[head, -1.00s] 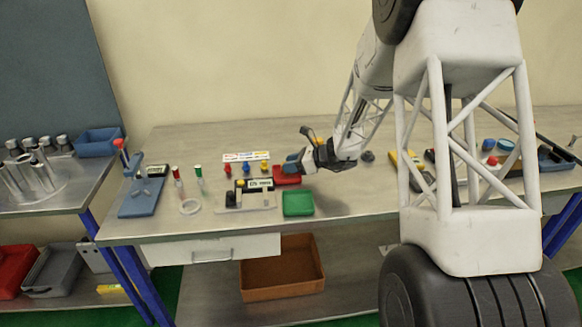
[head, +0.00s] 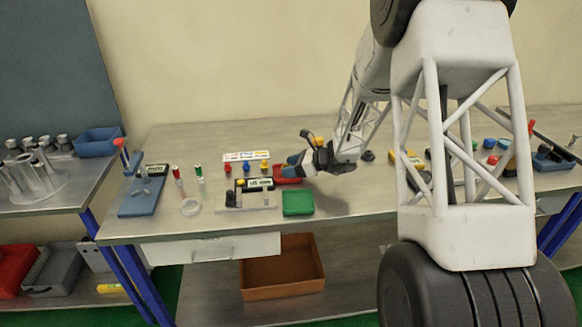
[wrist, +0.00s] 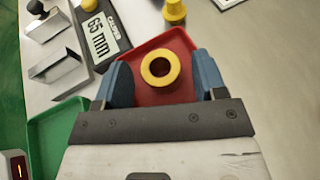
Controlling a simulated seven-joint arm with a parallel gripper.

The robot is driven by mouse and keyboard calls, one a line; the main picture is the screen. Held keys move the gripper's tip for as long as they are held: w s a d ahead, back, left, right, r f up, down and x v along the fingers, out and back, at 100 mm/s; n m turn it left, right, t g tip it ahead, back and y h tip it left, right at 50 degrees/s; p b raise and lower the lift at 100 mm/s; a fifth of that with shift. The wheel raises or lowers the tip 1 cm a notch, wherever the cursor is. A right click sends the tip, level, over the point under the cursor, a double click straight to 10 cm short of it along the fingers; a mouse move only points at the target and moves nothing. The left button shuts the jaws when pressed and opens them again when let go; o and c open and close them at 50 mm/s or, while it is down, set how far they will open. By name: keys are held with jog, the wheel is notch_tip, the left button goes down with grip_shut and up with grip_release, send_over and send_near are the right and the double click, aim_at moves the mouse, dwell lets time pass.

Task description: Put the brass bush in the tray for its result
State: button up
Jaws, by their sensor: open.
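The brass bush (wrist: 160,68) is a yellow ring with a dark bore. In the wrist view it is within the outline of the red tray (wrist: 162,42), apparently on its floor, bore facing the camera. My gripper (wrist: 163,82) is open, with one blue finger on each side of the bush and a gap to both. In the head view my gripper (head: 304,164) is low over the red tray (head: 287,180), partly covering it, and the bush is hidden there. The green tray (head: 298,203) stands nearer the front edge; it also shows in the wrist view (wrist: 52,135).
A black gauge marked 65 mm (wrist: 100,32) with a yellow knob stands beside the red tray. Coloured plugs (head: 246,167) stand behind it, below a white label card (head: 246,155). A blue stand (head: 142,195) is at the left.

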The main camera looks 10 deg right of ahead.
jog(key=shift+r, duration=0.1)
jog(key=shift+d+r, duration=0.1)
jog(key=shift+s+d+r, duration=0.25)
jog(key=shift+d+r, duration=0.05)
jog(key=shift+d, duration=0.25)
jog(key=v, duration=1)
jog(key=shift+s+d, duration=0.15)
jog(key=shift+d, duration=0.1)
